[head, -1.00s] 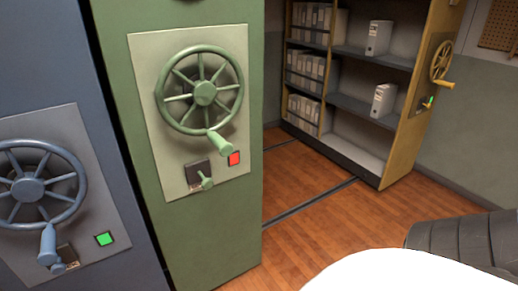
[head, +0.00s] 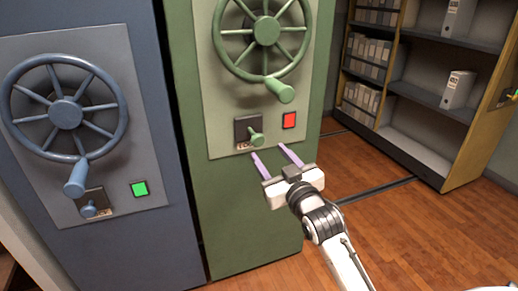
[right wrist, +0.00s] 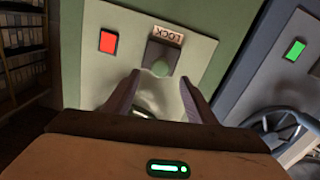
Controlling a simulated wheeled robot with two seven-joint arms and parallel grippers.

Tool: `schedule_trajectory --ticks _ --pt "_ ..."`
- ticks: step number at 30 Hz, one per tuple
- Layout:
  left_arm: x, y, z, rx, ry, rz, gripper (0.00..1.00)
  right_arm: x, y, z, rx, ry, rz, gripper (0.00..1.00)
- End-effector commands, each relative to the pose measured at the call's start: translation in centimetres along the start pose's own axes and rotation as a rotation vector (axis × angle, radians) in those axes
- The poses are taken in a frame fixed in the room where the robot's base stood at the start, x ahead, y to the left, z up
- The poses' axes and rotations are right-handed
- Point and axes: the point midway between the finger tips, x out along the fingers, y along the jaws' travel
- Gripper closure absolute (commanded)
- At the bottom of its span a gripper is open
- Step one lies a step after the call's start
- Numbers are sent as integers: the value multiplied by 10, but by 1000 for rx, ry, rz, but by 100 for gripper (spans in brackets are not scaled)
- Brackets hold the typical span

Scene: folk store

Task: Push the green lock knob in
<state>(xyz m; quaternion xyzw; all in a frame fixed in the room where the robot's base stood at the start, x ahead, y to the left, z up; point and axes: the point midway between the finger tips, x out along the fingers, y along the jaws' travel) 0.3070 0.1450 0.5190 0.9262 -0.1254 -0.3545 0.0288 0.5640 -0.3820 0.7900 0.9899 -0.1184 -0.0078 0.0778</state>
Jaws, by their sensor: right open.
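The green lock knob (head: 257,138) sticks out of a dark square plate (head: 243,128) on the green cabinet's panel, below the green handwheel (head: 266,31). A lit red square (head: 289,120) is to its right. In the right wrist view the knob (right wrist: 160,68) shows beneath a LOCK label (right wrist: 168,35), between and beyond the fingertips. My right gripper (head: 272,155) is open and empty, just below the knob in the head view, its lilac fingers pointing at the panel. I cannot tell whether it touches anything. My left gripper is not in view.
A blue cabinet at left has its own handwheel (head: 66,114), blue knob (head: 89,209) and green light (head: 139,189). The handle (head: 281,90) of the green wheel hangs close above the knob. Open shelves (head: 420,110) stand behind at right. The wooden floor (head: 410,230) between is clear.

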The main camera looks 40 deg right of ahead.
Motion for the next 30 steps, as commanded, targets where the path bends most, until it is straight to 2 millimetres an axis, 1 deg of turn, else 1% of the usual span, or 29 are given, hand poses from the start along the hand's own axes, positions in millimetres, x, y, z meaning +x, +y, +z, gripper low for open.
schedule_trajectory --ticks 1,6,12,17,25,26,30 --pt "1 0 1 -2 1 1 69 10 0 0 -1 2 0 49" --pt "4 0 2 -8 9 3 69 42 -1 0 -1 1 -2 49" --pt "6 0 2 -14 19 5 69 72 -1 1 -2 0 -2 49" --pt "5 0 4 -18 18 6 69 83 -1 1 -2 -2 -3 49" --pt "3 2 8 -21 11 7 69 84 -1 0 -1 -2 -3 49" --pt "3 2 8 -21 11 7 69 84 -1 0 -1 -2 -3 51" --pt "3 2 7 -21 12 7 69 84 -1 0 -1 -2 -3 74"
